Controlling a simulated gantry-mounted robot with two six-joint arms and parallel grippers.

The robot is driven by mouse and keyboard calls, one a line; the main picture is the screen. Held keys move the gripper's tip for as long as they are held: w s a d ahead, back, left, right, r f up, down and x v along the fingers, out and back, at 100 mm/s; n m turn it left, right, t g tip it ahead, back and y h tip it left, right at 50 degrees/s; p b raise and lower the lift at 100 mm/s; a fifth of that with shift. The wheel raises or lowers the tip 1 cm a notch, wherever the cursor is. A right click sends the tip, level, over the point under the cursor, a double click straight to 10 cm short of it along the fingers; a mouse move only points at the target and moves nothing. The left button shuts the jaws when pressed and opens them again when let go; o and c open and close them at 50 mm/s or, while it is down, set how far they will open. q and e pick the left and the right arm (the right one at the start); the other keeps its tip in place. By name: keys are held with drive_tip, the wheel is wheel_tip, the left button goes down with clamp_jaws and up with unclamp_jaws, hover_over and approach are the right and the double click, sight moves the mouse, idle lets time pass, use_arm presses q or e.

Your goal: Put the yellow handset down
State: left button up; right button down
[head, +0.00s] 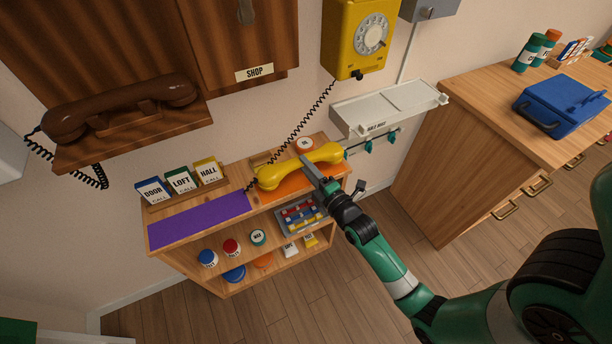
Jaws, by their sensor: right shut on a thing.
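The yellow handset (278,176) is in my right gripper (318,172), which is shut around its middle. The handset lies over or just above an orange mat (291,190) on top of the wooden shelf unit. I cannot tell whether it touches the mat. A black coiled cord (306,116) runs between it and the yellow wall phone (354,42) with a white dial. A purple mat (200,221) lies bare to the left on the same shelf top. My left gripper is not in view.
Cards marked DOOR, LOFT and HALL (208,170) stand behind the purple mat. A brown handset (120,104) rests on a wooden wall shelf at left. A white wall ledge (388,106) and a wooden counter (478,90) with a blue toolbox (562,106) are at right.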

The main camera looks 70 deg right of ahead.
sight(306, 182)
drive_tip(key=f+b, duration=0.2)
drive_tip(key=f, duration=0.1)
drive_tip(key=shift+w+d+f, duration=0.1)
drive_tip(key=shift+w+f, duration=0.1)
drive_tip(key=shift+f, duration=0.1)
drive_tip(key=shift+s+r, duration=0.1)
drive_tip(key=c, duration=0.8)
unclamp_jaws()
drive_tip(key=shift+c, duration=0.2)
